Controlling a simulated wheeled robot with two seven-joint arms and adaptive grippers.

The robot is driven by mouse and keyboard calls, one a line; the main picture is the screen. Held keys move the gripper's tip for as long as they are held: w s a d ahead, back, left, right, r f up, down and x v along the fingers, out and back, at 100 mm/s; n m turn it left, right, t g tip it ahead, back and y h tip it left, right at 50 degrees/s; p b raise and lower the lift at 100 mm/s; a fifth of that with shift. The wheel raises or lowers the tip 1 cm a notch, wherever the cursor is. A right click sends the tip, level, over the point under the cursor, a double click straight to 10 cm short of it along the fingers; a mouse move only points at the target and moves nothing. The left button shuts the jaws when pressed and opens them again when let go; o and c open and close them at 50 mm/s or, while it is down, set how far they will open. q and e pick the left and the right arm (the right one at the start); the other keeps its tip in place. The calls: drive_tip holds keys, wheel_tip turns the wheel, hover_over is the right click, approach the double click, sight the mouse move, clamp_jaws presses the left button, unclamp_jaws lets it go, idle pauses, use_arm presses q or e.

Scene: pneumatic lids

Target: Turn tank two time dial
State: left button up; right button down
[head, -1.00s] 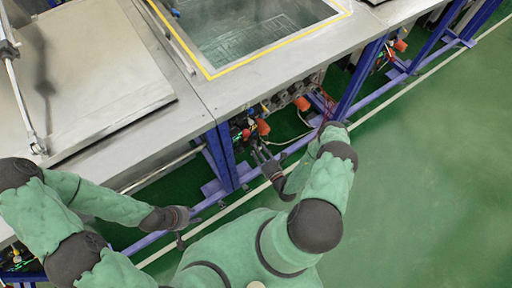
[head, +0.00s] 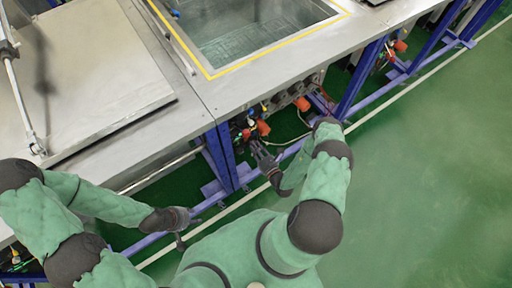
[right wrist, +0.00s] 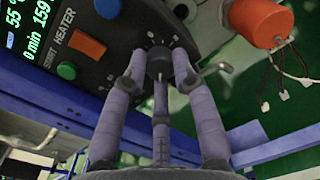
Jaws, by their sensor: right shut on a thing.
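A black dial (right wrist: 160,63) sits on the dark control panel (right wrist: 112,58) in the right wrist view, with tick marks around it. My right gripper (right wrist: 158,76) has its fingers closed around the dial. In the head view my right gripper (head: 258,148) is at the front underside of the open tank (head: 262,32), where the dial itself is too small to make out. My left gripper (head: 186,216) hangs apart from the panel at lower left, and its finger opening cannot be told.
The panel carries a lit display (right wrist: 22,30), an orange switch (right wrist: 87,44), and green and blue buttons. An orange cylinder (right wrist: 256,22) with wires is at upper right. A blue frame leg (head: 221,158) stands just left of my right gripper. Green floor is clear at right.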

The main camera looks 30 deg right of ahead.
drive_tip(key=shift+f+m, duration=0.1)
drive_tip(key=shift+m, duration=0.2)
drive_tip(key=m+b, duration=0.1)
drive_tip(key=m, duration=0.9)
drive_tip(key=m+y+b, duration=0.1)
drive_tip(key=m+b, duration=0.1)
drive_tip(key=m, duration=0.8)
drive_tip(key=shift+s+a+g, duration=0.1)
drive_tip(key=shift+a+g, duration=0.1)
drive_tip(key=shift+g, duration=0.1)
idle(0.3)
drive_tip(key=c, duration=1)
unclamp_jaws()
drive_tip(key=shift+r, duration=0.2)
drive_tip(key=shift+d, duration=0.1)
